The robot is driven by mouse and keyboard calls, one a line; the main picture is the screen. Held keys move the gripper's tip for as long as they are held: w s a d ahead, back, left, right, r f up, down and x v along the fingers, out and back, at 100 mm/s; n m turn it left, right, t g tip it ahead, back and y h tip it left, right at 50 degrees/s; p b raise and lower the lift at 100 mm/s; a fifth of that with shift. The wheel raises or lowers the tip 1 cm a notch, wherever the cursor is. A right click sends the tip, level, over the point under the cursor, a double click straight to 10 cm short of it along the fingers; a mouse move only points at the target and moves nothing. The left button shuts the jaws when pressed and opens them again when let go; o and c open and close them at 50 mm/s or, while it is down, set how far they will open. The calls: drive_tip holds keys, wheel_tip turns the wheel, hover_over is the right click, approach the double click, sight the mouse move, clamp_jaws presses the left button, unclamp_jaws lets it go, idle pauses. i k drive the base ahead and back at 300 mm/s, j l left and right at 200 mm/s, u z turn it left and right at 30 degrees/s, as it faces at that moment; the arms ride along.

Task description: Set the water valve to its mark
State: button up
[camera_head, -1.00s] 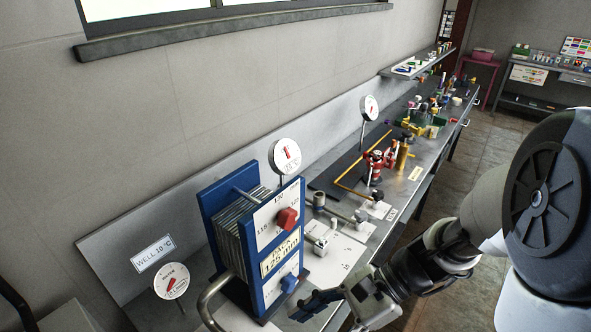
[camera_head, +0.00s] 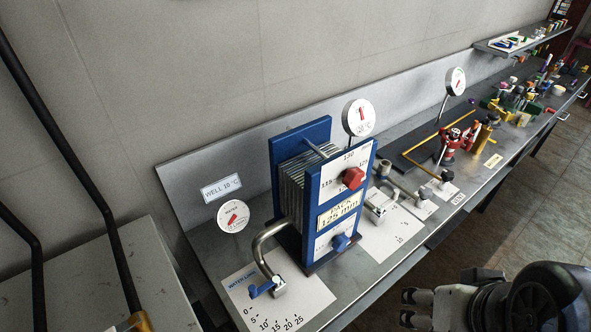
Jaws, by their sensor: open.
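The water valve (camera_head: 278,287) sits at the foot of a bent grey pipe, with a small blue lever (camera_head: 261,289). The lever points left, on the side of the 0 mark; its exact setting is too small to read. Its white scale plate (camera_head: 312,296) is headed water and numbered 0 to 25. The round water gauge (camera_head: 233,216) behind has a red needle slanting up to the right. My gripper (camera_head: 406,309) is at the bottom right, empty and open, off the bench's front edge and well right of the valve.
The blue plate pack (camera_head: 283,138) with a red knob (camera_head: 353,178) and a blue knob (camera_head: 340,242) stands right of the valve. Other valves and a yellow pipe (camera_head: 436,142) lie farther along the bench. A grey cabinet (camera_head: 95,275) with black pipes is at left.

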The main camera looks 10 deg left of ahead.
sight(276, 281)
drive_tip(key=u, duration=1.35)
